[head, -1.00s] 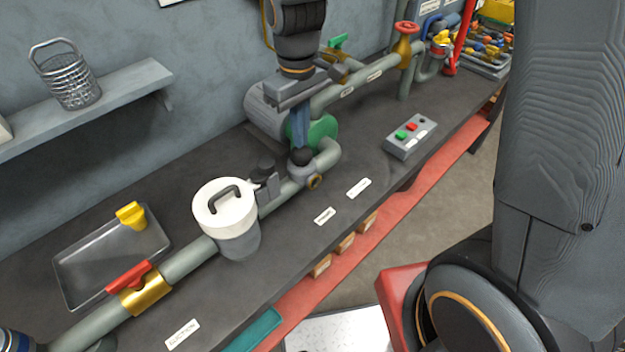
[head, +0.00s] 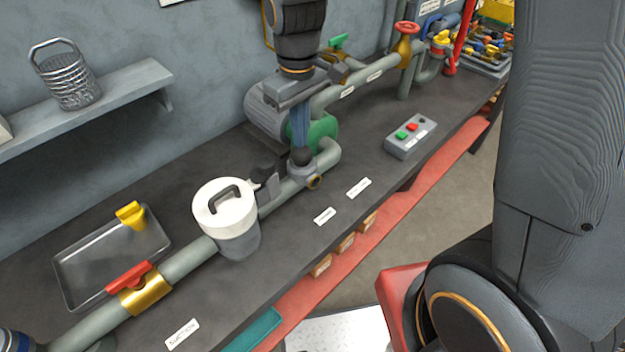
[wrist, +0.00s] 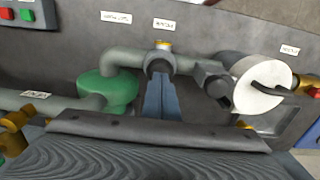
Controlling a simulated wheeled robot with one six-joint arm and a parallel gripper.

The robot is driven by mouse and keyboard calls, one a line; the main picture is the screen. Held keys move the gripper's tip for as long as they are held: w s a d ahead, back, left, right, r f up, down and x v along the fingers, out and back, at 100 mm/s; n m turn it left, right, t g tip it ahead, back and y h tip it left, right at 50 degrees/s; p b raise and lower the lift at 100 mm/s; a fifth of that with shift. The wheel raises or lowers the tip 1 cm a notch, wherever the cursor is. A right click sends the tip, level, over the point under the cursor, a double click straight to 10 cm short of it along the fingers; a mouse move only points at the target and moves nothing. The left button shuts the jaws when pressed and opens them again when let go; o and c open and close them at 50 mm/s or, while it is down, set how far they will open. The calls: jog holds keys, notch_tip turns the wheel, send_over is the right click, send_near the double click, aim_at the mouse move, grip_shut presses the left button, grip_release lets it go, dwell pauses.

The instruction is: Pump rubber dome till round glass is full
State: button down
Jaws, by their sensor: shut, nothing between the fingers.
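The black rubber dome (head: 301,156) sits on top of a grey pipe fitting, in front of the green pump casing (head: 322,132). The round glass (head: 314,182) is a small brass-ringed window on the front of that fitting. Its fill level is too small to tell. My gripper (head: 300,146) points down with its blue fingers together and empty. Their tips are at the top of the dome; I cannot tell if they press it. In the wrist view, the fingers (wrist: 159,78) end at the dark dome (wrist: 157,66), with the brass ring (wrist: 163,45) just beyond.
A white-lidded strainer pot (head: 226,205) and a dark clamp (head: 266,180) stand left of the dome along the pipe. A button box (head: 411,136) is at the right. A metal tray (head: 90,262) and a red-handled valve (head: 130,278) are at the left. The bench front is mostly clear.

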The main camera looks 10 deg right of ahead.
jog(key=shift+f, duration=0.4)
jog(key=shift+f+b, duration=0.3)
jog(key=shift+f, duration=0.65)
jog(key=shift+r, duration=0.1)
notch_tip(320, 180, up, 3)
jog(key=shift+f+p, duration=0.2)
jog(key=shift+p, duration=0.8)
